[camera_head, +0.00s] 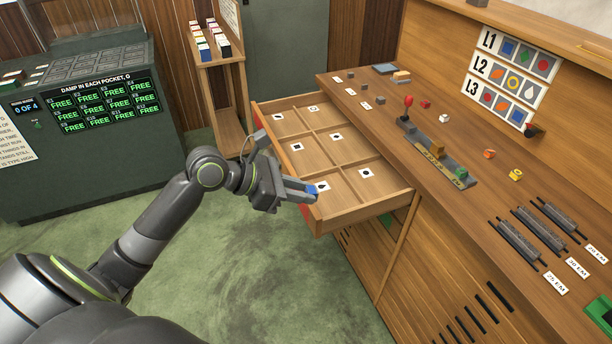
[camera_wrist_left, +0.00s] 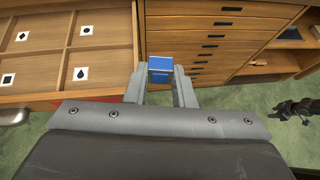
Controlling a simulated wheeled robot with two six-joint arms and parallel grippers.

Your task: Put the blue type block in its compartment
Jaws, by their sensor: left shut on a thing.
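The blue type block (camera_head: 311,189) is between the fingers of my left gripper (camera_head: 302,192). In the left wrist view the block (camera_wrist_left: 160,68) sits between the fingertips, with blue faces and a pale edge line. The open wooden drawer (camera_head: 349,218) has several compartments, each with a white card bearing a dark shape. In the head view the block overlaps the drawer's near left corner, beside the card (camera_head: 322,186) there. In the left wrist view the block appears just right of the drawer's side wall (camera_wrist_left: 138,40). Its height above the drawer is unclear.
A sign with rows L1 to L3 (camera_head: 508,75) stands behind. A green cabinet (camera_head: 90,150) is at left. A dark jointed shape, probably my right gripper (camera_wrist_left: 295,108), shows at the wrist view's right edge.

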